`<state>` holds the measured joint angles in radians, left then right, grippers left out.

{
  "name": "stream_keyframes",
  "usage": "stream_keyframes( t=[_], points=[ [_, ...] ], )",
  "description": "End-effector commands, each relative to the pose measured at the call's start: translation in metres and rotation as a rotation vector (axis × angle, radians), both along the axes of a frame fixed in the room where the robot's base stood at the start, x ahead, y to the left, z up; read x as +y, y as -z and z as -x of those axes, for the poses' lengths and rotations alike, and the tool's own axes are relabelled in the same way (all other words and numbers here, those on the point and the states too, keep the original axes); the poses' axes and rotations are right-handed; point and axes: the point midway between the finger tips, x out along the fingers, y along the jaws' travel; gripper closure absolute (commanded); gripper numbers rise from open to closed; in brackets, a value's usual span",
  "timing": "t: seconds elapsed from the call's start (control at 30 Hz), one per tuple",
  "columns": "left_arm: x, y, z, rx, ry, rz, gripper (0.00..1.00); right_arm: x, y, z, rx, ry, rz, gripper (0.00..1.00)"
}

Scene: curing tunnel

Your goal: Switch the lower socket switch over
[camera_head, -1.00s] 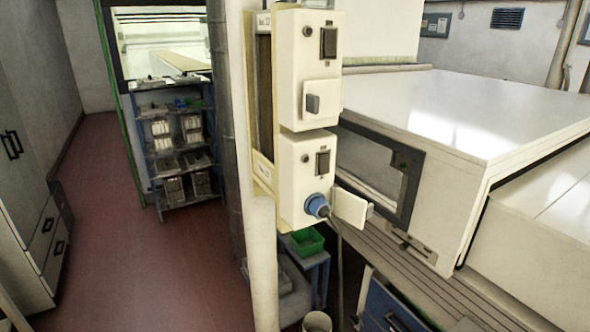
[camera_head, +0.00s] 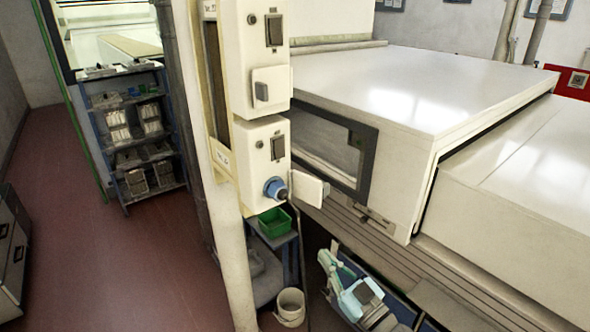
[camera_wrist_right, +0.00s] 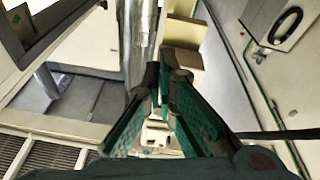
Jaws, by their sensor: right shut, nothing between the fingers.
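The lower socket box (camera_head: 252,165) is cream and hangs on the post below the upper socket box (camera_head: 248,55). Its dark rocker, the lower socket switch (camera_head: 278,149), sits on the front face; I cannot tell its position. Below it a blue plug (camera_head: 274,188) is in the socket, with the white cover flap (camera_head: 306,189) swung open beside it. My right gripper (camera_head: 327,260) is below and to the right of the lower box, apart from it. In the right wrist view its green fingers (camera_wrist_right: 160,88) are together and empty. My left gripper is not in view.
The upper box has its own dark switch (camera_head: 274,31) and a closed cover (camera_head: 270,88). The white tunnel housing (camera_head: 430,90) stands close on the right. A green bin (camera_head: 273,222) and a white bucket (camera_head: 290,307) are below. Red floor (camera_head: 150,260) lies clear at left.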

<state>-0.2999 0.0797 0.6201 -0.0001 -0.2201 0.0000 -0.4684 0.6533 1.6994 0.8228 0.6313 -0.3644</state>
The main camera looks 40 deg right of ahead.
Motion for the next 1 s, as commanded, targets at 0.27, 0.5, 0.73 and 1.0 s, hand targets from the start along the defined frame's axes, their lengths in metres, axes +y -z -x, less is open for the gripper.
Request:
stream_keyframes(
  t=[0.27, 0.5, 0.73, 1.0],
  points=[
    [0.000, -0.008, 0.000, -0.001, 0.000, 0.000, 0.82, 0.026, -0.163, 0.023, -0.397, -0.091, -0.129, 1.00],
    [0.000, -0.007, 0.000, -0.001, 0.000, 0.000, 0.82, 0.027, -0.169, 0.025, -0.414, -0.092, -0.140, 1.00],
    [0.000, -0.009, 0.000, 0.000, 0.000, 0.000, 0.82, 0.027, -0.174, 0.019, -0.416, -0.092, -0.139, 1.00],
    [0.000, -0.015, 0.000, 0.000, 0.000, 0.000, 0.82, 0.026, -0.207, -0.020, -0.419, -0.091, -0.139, 1.00]
  ],
)
